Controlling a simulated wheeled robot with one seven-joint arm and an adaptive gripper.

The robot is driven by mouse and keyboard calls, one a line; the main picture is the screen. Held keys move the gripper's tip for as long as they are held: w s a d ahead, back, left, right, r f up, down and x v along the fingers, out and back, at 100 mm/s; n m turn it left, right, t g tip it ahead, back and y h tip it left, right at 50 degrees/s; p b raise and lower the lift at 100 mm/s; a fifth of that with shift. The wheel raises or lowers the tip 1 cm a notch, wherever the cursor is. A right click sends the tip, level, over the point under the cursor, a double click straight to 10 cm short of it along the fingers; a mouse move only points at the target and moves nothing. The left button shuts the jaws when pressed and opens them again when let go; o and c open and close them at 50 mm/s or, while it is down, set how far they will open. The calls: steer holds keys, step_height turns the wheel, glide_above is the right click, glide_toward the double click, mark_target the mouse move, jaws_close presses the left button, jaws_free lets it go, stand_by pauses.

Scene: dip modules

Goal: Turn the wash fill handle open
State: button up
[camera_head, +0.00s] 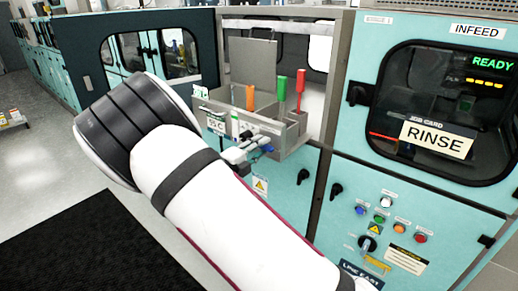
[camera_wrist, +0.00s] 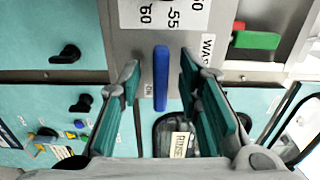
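A blue bar-shaped handle (camera_wrist: 161,78) stands upright in the wrist view on a grey metal panel, beside a partly cut-off label starting "WA" (camera_wrist: 208,48). I take it as the wash fill handle. My gripper (camera_wrist: 160,80) is open, with one teal-padded finger on each side of the handle and a visible gap on both sides. Whether the fingertips reach past it in depth is unclear. In the head view my gripper (camera_head: 247,148) is at the front of the steel tank (camera_head: 290,139), largely hiding the handle.
The tank holds orange, green (camera_head: 282,88) and red (camera_head: 301,80) upright handles. To the right is a teal cabinet with a "RINSE" card (camera_head: 437,138), buttons and a black knob (camera_head: 367,244). A black mat (camera_head: 80,245) lies on the floor at left.

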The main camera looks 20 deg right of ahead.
steer(key=v, duration=1.2)
steer(key=shift+d, duration=0.1)
steer(key=s+d+r+m+g+y, duration=0.3)
steer(key=s+d+r+m+g, duration=0.15)
steer(key=s+d+m, duration=0.5)
steer(key=s+d+r+m+g+y, duration=0.3)
steer(key=s+d+m+g, duration=0.25)
steer(key=m, duration=0.65)
steer(key=s+a+r+m+t+y, duration=0.2)
steer(key=s+r+m+y, duration=0.2)
steer(key=s+m, duration=0.4)
steer(key=s+a+r+m+t+y, duration=0.2)
steer(key=s+m, duration=0.6)
steer(key=m, duration=0.6)
steer(key=r+t+y, duration=0.1)
steer(key=r+y, duration=0.1)
steer(key=shift+s+a+y, duration=0.25)
steer(key=shift+s+y, duration=0.05)
